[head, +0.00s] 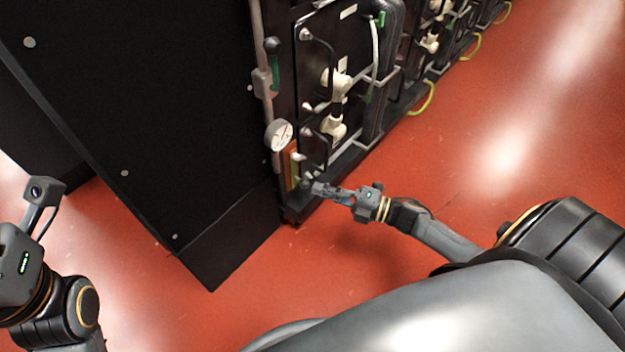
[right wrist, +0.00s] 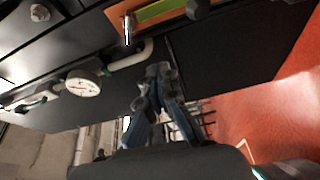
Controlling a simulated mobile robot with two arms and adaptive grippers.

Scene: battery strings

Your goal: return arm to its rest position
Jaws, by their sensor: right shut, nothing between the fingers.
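My right gripper (head: 325,189) is low in front of the battery rack, near the bottom of its nearest corner. Its fingers are closed together with nothing between them. The closed fingers also show in the right wrist view (right wrist: 157,92), with dark rack panels behind them. I cannot tell whether the fingertips touch the rack. My left arm is at the left edge of the head view; its fingers are not clearly visible there.
A battery rack (head: 380,150) with white valves, pipes and a round gauge (head: 279,135) runs away to the upper right. A large black cabinet (head: 140,90) stands at left. Yellow-green cables (head: 428,100) loop at the rack's foot. The red floor (head: 510,120) is clear on the right.

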